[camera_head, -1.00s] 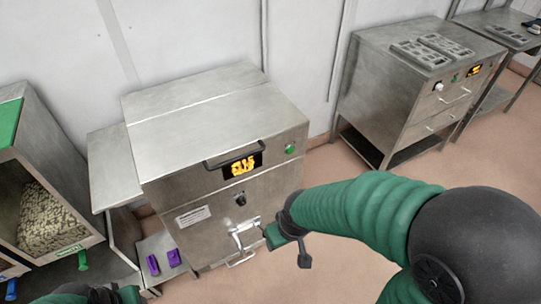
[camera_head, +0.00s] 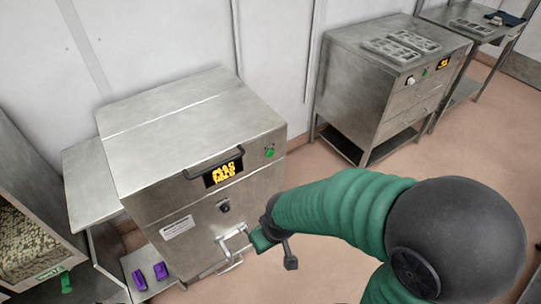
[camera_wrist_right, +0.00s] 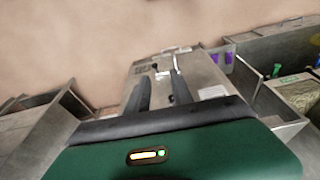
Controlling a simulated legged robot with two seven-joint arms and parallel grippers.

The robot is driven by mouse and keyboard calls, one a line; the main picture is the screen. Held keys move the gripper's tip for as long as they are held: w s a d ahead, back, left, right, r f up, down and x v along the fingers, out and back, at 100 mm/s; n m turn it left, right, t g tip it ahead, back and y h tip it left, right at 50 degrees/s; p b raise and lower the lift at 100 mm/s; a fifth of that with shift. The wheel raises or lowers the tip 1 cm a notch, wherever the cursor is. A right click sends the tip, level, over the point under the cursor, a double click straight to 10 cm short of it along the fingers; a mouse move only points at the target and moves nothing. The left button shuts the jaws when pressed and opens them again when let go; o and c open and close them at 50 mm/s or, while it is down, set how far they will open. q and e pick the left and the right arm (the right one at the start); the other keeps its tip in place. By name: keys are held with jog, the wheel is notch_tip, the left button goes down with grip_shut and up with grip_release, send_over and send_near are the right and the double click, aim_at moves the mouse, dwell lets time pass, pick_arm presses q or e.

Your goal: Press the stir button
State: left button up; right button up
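A steel machine (camera_head: 170,215) stands in the middle of the head view, with a closed lid, a dark handle and an orange-lit display (camera_head: 223,173). A round green button (camera_head: 269,151) sits on its front panel, right of the display; I cannot read any label at it. A dark knob (camera_head: 223,206) is lower on the front. My right gripper (camera_head: 277,248) is in front of the lower right of the machine, below the green button and apart from it. In the right wrist view its two dark fingers (camera_wrist_right: 161,88) are spread with nothing between them. My left gripper is not in view.
A metal lever tap (camera_head: 235,243) projects from the machine's lower front, close to my right gripper. Purple objects (camera_head: 160,270) lie on a low shelf at left. A bin of pale pieces (camera_head: 25,245) stands far left. A second steel cabinet (camera_head: 345,90) holds moulds.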

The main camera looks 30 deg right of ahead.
grip_shut()
dwell(1.3)
